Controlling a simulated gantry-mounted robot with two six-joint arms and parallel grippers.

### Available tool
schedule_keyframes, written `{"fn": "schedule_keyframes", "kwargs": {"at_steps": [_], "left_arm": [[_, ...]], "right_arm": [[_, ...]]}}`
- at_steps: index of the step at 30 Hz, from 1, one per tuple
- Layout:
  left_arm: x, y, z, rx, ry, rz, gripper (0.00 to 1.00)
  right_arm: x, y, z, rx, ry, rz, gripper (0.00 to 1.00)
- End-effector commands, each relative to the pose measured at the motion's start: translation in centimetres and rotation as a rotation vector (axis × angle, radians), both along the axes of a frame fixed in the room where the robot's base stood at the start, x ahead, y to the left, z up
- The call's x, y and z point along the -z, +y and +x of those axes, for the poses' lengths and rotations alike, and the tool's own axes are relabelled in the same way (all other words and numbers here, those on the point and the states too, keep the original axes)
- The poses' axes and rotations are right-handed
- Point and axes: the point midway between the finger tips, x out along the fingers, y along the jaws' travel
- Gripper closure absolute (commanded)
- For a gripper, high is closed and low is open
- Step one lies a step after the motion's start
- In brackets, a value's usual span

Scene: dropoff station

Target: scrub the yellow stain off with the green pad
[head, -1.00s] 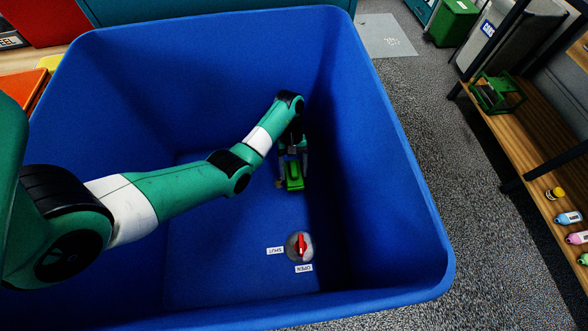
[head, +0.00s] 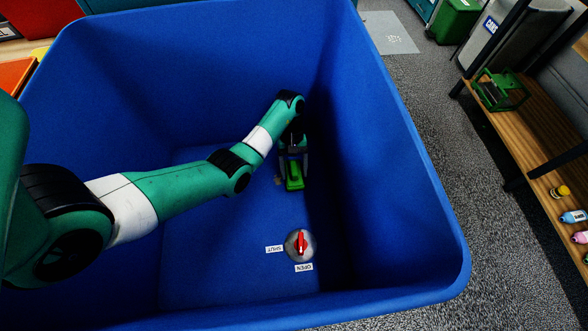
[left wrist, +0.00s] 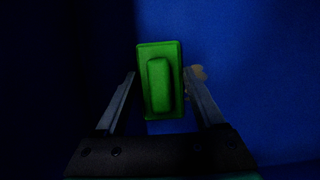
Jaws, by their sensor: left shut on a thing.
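The green pad (head: 294,184) is a small block with a raised grip, low inside the blue bin. My left gripper (head: 293,172) reaches down over it and is shut on it. In the left wrist view the pad (left wrist: 158,86) sits between the two fingers of the gripper (left wrist: 158,75). A small dull yellow-tan stain (head: 277,180) shows on the blue surface just left of the pad in the head view. In the left wrist view the stain (left wrist: 199,73) is right of the pad, partly behind the right finger. My right gripper is not in view.
The blue bin's tall walls and rim (head: 458,283) surround my left arm. A red-handled valve (head: 300,244) with SHUT and OPEN labels is on the bin floor nearer the front. A wooden shelf (head: 530,140) stands outside to the right.

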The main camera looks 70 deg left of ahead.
Motion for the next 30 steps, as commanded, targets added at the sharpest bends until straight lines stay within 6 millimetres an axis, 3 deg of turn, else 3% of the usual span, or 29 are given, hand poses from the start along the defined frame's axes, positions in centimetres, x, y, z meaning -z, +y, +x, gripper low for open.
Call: {"fn": "schedule_keyframes", "kwargs": {"at_steps": [30], "left_arm": [[0.53, 0.0, 0.01, -0.001, -0.002, 0.0, 0.73]], "right_arm": [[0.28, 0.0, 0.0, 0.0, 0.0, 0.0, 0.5]]}}
